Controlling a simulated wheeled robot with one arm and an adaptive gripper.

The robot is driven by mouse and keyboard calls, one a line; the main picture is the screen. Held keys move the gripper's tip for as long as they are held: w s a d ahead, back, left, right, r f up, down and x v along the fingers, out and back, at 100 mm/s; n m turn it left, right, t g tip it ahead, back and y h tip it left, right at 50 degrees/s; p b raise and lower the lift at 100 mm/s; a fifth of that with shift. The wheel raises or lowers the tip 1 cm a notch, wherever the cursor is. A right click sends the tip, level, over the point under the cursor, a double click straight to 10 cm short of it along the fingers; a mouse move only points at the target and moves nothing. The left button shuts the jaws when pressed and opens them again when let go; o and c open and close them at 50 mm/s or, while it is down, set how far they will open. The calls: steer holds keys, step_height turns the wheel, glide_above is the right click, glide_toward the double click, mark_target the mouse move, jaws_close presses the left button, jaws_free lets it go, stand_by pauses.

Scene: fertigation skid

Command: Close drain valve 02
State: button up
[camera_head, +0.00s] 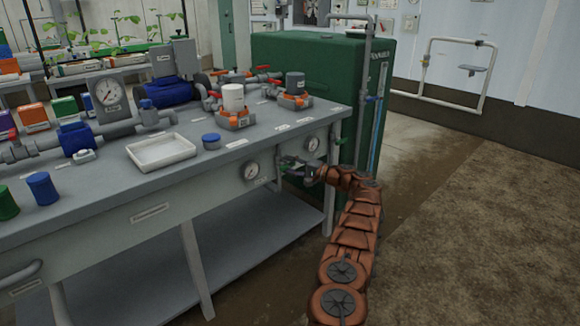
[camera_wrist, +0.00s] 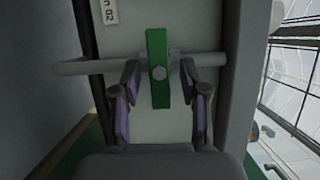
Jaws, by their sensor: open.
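The drain valve's green lever handle (camera_wrist: 158,50) stands upright in the wrist view, with a bolt at its lower part. It crosses a grey horizontal pipe (camera_wrist: 90,67). A label ending in "02" (camera_wrist: 106,11) is above it at the upper left. My gripper (camera_wrist: 160,85) is open, with one finger on each side of the handle's lower part. The right fingertip looks very close to the handle; I cannot tell if it touches. In the head view my gripper (camera_head: 305,172) is at the bench's right front corner, beside the green handle (camera_head: 287,165), which is small and partly hidden there.
A green tank (camera_head: 310,65) stands behind the bench's right end. The bench top holds a white tray (camera_head: 136,159), a blue cap (camera_head: 211,141) and pumps. The floor at right is clear.

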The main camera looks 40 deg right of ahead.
steer(key=shift+s, duration=0.1)
steer(key=v, duration=1.1)
steer(key=shift+s+d, duration=0.2)
steer(key=shift+s, duration=0.15)
